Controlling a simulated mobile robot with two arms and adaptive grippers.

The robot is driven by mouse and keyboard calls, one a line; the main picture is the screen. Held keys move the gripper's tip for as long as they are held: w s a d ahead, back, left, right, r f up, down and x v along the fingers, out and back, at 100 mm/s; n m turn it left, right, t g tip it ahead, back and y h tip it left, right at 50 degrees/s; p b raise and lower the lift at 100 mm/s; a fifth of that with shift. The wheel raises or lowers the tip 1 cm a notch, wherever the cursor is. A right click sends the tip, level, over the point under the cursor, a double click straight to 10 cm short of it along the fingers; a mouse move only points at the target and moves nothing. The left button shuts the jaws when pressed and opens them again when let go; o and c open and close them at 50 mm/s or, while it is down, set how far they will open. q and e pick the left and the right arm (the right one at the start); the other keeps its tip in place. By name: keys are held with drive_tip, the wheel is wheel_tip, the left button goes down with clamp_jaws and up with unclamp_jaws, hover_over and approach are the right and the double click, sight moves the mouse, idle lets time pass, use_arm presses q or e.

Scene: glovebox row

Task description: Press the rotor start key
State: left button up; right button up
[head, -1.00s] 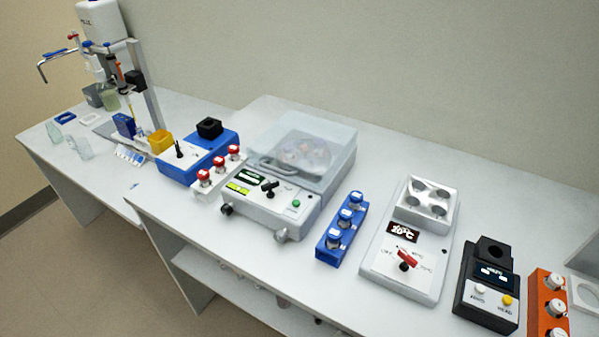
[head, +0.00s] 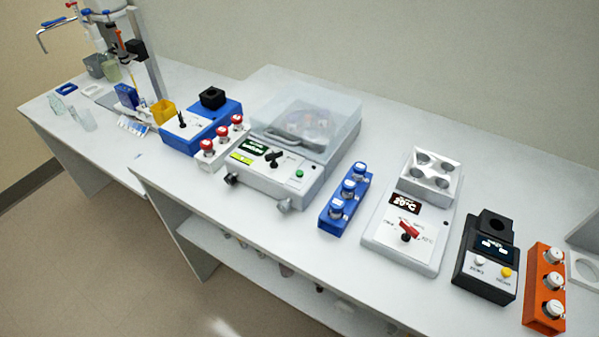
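The centrifuge-like machine (head: 270,178) stands mid-bench with its clear lid (head: 305,105) down over a rotor (head: 310,120) that shows blurred through it. Its sloped front panel carries a dark display with green text (head: 251,147), a yellow-green label (head: 241,158), a black knob (head: 274,157) and a small green key (head: 299,173) at the right. I cannot read the lettering by the key. Neither of my grippers is in view.
A white rack with red-capped vials (head: 222,142) stands left of the machine and a blue rack (head: 345,200) right of it. Further right are a heating block (head: 412,225), a black reader (head: 488,260) and an orange rack (head: 546,290). The bench's front strip is mostly clear.

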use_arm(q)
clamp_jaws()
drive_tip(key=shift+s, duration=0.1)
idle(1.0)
